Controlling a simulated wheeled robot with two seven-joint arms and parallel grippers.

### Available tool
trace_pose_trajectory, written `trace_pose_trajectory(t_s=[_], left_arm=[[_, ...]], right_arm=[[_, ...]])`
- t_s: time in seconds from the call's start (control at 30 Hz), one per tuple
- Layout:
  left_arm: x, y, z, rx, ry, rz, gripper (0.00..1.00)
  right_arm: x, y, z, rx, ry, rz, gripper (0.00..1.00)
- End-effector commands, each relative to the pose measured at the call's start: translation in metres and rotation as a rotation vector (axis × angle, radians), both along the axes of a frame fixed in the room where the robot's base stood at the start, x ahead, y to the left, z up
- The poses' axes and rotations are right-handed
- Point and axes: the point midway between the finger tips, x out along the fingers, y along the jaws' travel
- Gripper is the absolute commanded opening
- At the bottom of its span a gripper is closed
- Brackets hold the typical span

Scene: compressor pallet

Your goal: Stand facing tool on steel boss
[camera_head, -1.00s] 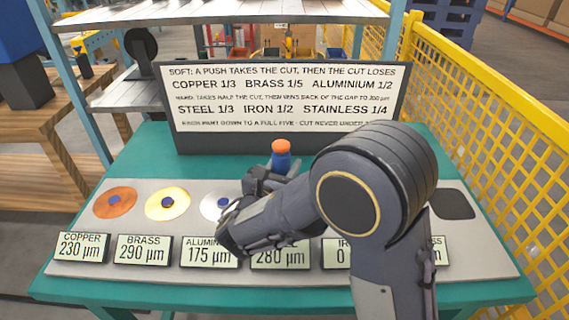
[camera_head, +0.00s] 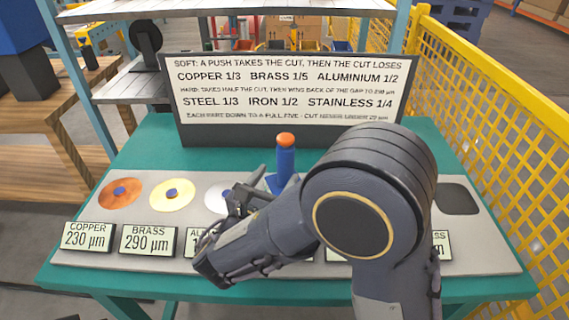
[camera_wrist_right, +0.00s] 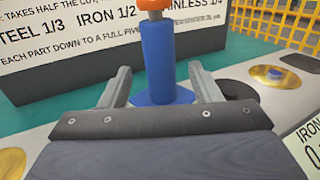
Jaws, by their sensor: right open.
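The facing tool (camera_head: 286,160) is a blue upright cylinder with an orange top and a wider blue foot. In the right wrist view the tool (camera_wrist_right: 158,60) stands upright between and just beyond the spread fingers, with gaps beside it. My right gripper (camera_head: 262,192) is open and empty on the near left side of the tool; its fingers also show in the wrist view (camera_wrist_right: 162,88). The steel boss is hidden behind my right arm and gripper, so I cannot tell whether the tool's foot rests on it. My left gripper is not in view.
Copper (camera_head: 120,193), brass (camera_head: 172,195) and aluminium (camera_head: 217,199) discs lie in a row on the grey plate, with readouts in front. A dark square pad (camera_head: 457,199) is at right. The rules sign (camera_head: 290,90) stands close behind; a yellow mesh fence (camera_head: 500,120) runs right.

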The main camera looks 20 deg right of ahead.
Motion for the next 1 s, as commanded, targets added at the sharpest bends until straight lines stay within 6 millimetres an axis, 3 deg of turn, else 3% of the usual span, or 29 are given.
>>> trace_pose_trajectory(t_s=[0.1, 0.3, 0.8, 0.93, 1.0], left_arm=[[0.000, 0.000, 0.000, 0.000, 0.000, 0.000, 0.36], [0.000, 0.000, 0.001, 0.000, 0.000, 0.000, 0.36], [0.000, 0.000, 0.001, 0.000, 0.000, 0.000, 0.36], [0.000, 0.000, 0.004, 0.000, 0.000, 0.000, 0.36], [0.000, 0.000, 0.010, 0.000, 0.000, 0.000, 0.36]], right_arm=[[-0.017, 0.015, 0.000, -0.001, 0.000, 0.004, 0.57], [-0.032, 0.026, 0.000, -0.001, 0.000, 0.000, 0.57], [-0.034, 0.027, 0.000, 0.000, 0.000, -0.001, 0.57], [-0.035, 0.014, 0.002, 0.042, 0.014, -0.037, 0.57], [-0.039, -0.010, 0.003, 0.128, 0.041, -0.108, 0.57]])
